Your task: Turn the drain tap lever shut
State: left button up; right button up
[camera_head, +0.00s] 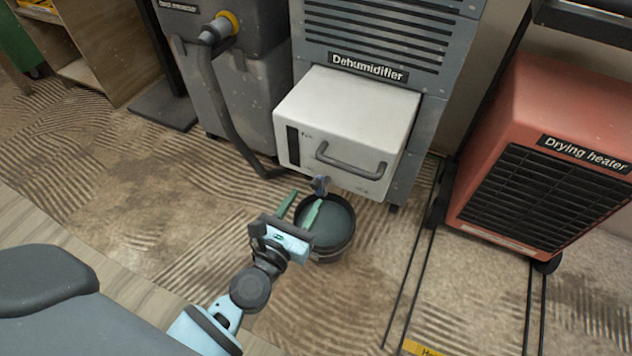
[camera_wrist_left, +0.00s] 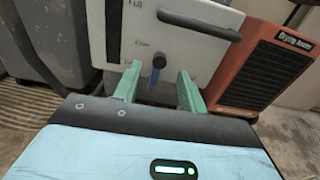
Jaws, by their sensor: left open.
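The drain tap (camera_head: 319,185) sits low on the front of the white tank (camera_head: 346,120) of the dehumidifier. In the left wrist view the lever appears between the fingertips (camera_wrist_left: 158,77), with a gap on each side. I cannot tell how far the tips are from it in depth. My right gripper is out of view.
A black bucket (camera_head: 340,251) stands on the floor below the tap, close beside my left fingers. A grey hose (camera_head: 224,110) runs down left of the tank. The red drying heater (camera_head: 548,150) stands at the right. Open floor lies at left.

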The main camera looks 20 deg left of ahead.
aim_at(314, 187)
pick_arm(q)
jog(key=shift+w+d, duration=0.1)
jog(key=shift+w, duration=3.1)
jog(key=shift+c, duration=0.2)
grip_shut()
